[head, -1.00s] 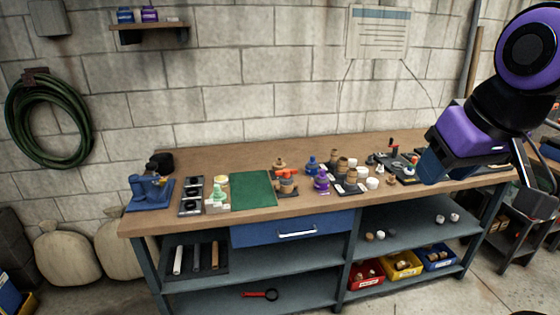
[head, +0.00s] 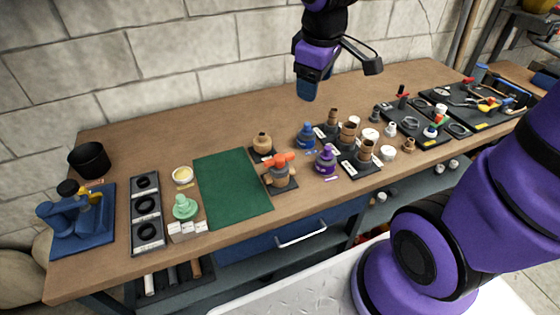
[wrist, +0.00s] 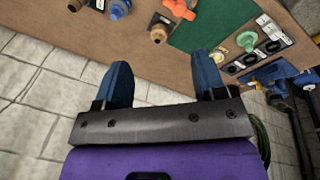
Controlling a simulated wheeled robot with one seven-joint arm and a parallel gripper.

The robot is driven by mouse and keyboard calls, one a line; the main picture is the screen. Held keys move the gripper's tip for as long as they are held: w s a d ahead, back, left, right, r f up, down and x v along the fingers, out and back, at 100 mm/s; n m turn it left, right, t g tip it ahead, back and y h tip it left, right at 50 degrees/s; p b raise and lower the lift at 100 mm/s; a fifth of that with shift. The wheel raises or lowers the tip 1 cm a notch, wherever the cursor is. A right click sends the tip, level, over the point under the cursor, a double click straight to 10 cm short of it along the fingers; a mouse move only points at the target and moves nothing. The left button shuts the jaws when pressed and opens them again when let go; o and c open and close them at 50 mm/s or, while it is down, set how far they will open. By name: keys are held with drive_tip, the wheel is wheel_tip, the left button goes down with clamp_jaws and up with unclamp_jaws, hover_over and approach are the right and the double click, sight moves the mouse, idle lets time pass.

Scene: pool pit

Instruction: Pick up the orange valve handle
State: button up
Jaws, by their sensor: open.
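The orange valve handle (head: 278,160) sits on top of a brown valve body (head: 280,176) on a dark base plate, just right of the green mat on the workbench. It also shows at the top of the wrist view (wrist: 179,8). My gripper (head: 308,88) is above the back of the bench, up and to the right of the handle in the head view, and apart from it. In the wrist view my gripper's two blue fingers (wrist: 164,82) are spread wide with nothing between them.
A brown fitting (head: 262,142) stands close behind the handle. Blue (head: 306,135) and purple (head: 325,160) fittings stand to its right, with several brown ones beyond. The green mat (head: 232,190) is bare. A blue vise (head: 80,220) is at far left. The brick wall is behind.

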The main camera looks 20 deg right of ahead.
drive_tip(key=w+a+f+n, duration=0.1)
drive_tip(key=w+f+n, duration=0.1)
drive_tip(key=w+f, duration=0.25)
drive_tip(key=n+g, duration=0.2)
drive_tip(key=n, duration=0.3)
hover_over(278, 157)
wheel_tip(278, 157, down, 12)
drive_tip(key=r, duration=0.1)
drive_tip(key=shift+y, duration=0.4)
wheel_tip(278, 157, down, 11)
drive_tip(key=shift+a, duration=0.1)
drive_tip(key=c, duration=1)
